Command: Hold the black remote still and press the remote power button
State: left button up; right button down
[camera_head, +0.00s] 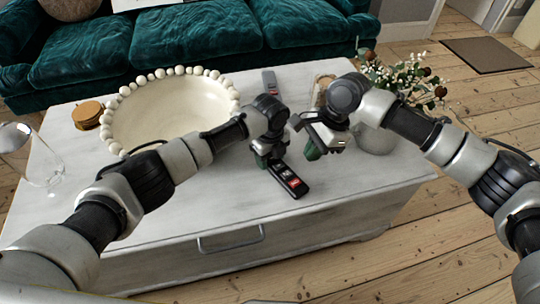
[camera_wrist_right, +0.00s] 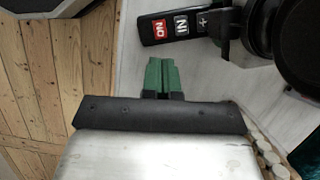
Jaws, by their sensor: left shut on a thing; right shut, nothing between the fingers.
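The black remote (camera_head: 301,193) lies on the white table near its front edge. My left gripper (camera_head: 268,160) is shut on its far end. In the right wrist view the remote (camera_wrist_right: 148,32) shows a red button (camera_wrist_right: 160,30) with white lettering, a grey button and a plus mark; its other end is hidden by my left gripper. The red button also shows in the head view (camera_head: 294,183), at the remote's near end. My right gripper (camera_head: 312,152) is shut and empty, above and beside the remote. Its green fingertips (camera_wrist_right: 160,72) appear apart from the red button.
A grey remote (camera_head: 269,82) lies at the back of the table (camera_head: 220,217). A beaded cream bowl (camera_head: 170,110), wooden coasters (camera_head: 88,115) and a glass (camera_head: 40,165) stand to the left. A vase with flowers (camera_head: 376,138) stands behind my right arm. The table's front right is clear.

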aim_at(296, 184)
dwell(0.5)
jog(key=shift+s+a+r+n+t+y, duration=0.4)
jog(key=shift+a+n+y, duration=0.2)
jog(key=shift+y, duration=0.35)
jog(key=shift+s+a+r+n+t+y, duration=0.3)
jog(key=shift+a+r+n+y, duration=0.3)
jog(key=shift+y, duration=0.3)
jog(key=shift+s+a+r+n+t+y, duration=0.3)
jog(key=shift+s+a+n+y, duration=0.15)
jog(key=shift+n+y, duration=0.4)
jog(key=shift+f, duration=0.15)
jog(key=shift+f, duration=4.35)
jog(key=shift+f, duration=0.4)
